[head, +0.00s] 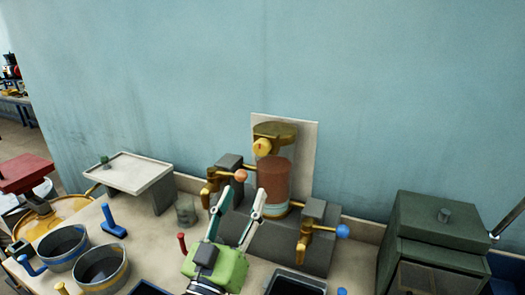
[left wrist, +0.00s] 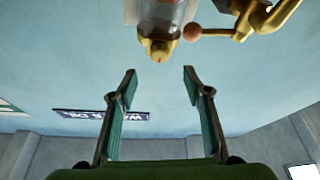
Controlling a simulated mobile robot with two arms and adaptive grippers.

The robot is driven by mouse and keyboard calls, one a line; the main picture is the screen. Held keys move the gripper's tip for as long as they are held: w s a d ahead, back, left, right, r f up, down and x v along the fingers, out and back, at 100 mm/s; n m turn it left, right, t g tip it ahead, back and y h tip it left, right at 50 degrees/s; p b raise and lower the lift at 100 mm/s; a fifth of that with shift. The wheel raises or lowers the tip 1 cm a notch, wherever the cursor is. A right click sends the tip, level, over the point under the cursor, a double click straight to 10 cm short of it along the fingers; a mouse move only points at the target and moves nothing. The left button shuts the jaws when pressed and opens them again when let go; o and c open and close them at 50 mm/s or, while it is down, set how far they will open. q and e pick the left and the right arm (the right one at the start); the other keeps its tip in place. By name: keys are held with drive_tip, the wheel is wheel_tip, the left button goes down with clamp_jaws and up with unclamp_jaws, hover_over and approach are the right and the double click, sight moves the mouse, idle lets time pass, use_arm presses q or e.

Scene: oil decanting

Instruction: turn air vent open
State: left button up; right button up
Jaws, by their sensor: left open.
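The air vent appears to be the round yellow knob (head: 263,147) on the brass head above a reddish-brown cylinder (head: 273,181). In the left wrist view, which looks upside down, the yellow knob (left wrist: 159,52) is at the top centre, beyond the fingertips. My left gripper (head: 244,195) is green with two long fingers. It is open and empty, in front of the cylinder and lower than the knob in the head view. In the left wrist view the open fingers (left wrist: 159,80) stand apart with clear space between them. My right gripper is not in view.
Brass taps with an orange ball (head: 241,176) and a blue ball (head: 343,231) flank the cylinder. The orange ball is close to the left finger in the head view. A pale backplate (head: 304,140) stands behind. Metal pots (head: 101,267) sit left; a green cabinet (head: 440,222) stands right.

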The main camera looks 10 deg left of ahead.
use_arm(q)
drive_tip(key=p, duration=0.2)
approach(260, 153)
drive_tip(key=w+r, duration=0.2)
drive_tip(key=x, duration=0.2)
drive_tip(key=p+x, duration=0.1)
drive_tip(key=x, duration=0.1)
drive_tip(key=f+p+x, duration=0.1)
drive_tip(key=x, duration=0.1)
drive_tip(key=shift+w+d+r, duration=0.1)
drive_tip(key=shift+w+d, duration=0.1)
drive_tip(key=shift+w, duration=0.15)
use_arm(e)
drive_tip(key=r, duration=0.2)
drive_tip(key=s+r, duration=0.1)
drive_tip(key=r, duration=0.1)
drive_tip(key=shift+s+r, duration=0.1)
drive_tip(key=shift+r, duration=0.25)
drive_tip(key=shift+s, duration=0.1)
use_arm(q)
drive_tip(key=c, duration=1.1)
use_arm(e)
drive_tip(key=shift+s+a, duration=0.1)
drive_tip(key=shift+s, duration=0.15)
